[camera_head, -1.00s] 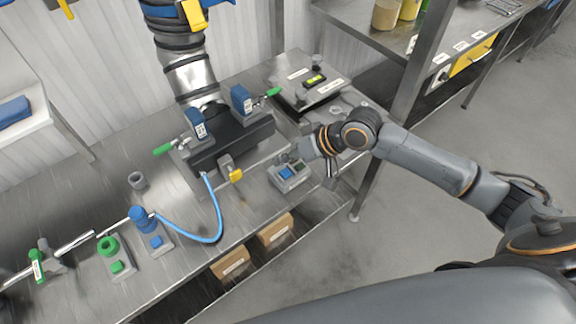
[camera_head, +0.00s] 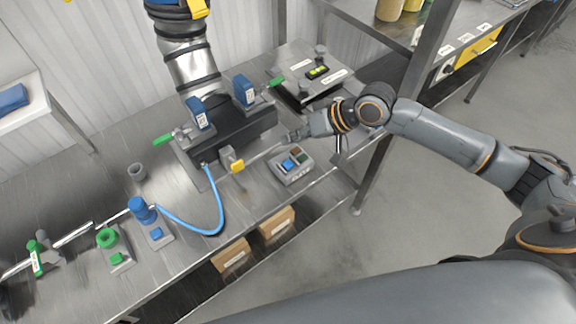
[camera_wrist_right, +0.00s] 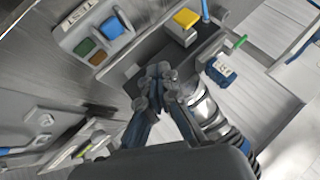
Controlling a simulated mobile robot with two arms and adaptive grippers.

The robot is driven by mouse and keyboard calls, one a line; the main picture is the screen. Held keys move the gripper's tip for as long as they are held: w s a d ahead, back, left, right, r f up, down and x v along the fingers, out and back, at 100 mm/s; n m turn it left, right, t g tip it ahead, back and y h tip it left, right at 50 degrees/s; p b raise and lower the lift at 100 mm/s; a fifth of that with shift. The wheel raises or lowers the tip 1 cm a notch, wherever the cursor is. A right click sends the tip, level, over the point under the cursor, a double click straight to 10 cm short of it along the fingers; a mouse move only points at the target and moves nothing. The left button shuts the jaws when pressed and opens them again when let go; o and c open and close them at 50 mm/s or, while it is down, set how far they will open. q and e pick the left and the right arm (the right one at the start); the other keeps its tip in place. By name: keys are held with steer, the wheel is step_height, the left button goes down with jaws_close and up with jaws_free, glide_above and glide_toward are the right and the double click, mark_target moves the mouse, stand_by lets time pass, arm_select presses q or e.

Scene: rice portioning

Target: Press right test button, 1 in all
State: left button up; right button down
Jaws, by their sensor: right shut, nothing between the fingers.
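A grey test box (camera_head: 296,178) sits near the front edge of the steel bench. On its top are a bright blue button (camera_head: 288,165) and darker green and red-brown buttons. In the right wrist view the blue button (camera_wrist_right: 111,27), a green button (camera_wrist_right: 84,47) and an orange-brown button (camera_wrist_right: 97,57) show beside a TEST label. My right gripper (camera_head: 292,136) is shut and empty, just beyond the box and apart from its buttons. Its fingertips (camera_wrist_right: 157,73) also show in the right wrist view. My left gripper is out of view.
A dark machine block (camera_head: 235,135) with blue units and green handles stands behind, close to the gripper. A device with a lit display (camera_head: 317,72) stands at the back right.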

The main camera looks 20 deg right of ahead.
steer(key=b, duration=0.4)
glide_above(291, 165)
step_height(291, 165, down, 5)
steer(key=shift+f, duration=0.1)
steer(key=shift+w+f+b, duration=0.1)
steer(key=shift+f+b, duration=0.2)
steer(key=shift+f, duration=0.55)
steer(key=shift+f, duration=0.2)
steer(key=shift+f, duration=0.25)
steer(key=shift+f, duration=0.55)
stand_by(0.8)
steer(key=shift+r, duration=0.1)
steer(key=shift+r+p, duration=0.85)
steer(key=shift+p, duration=0.3)
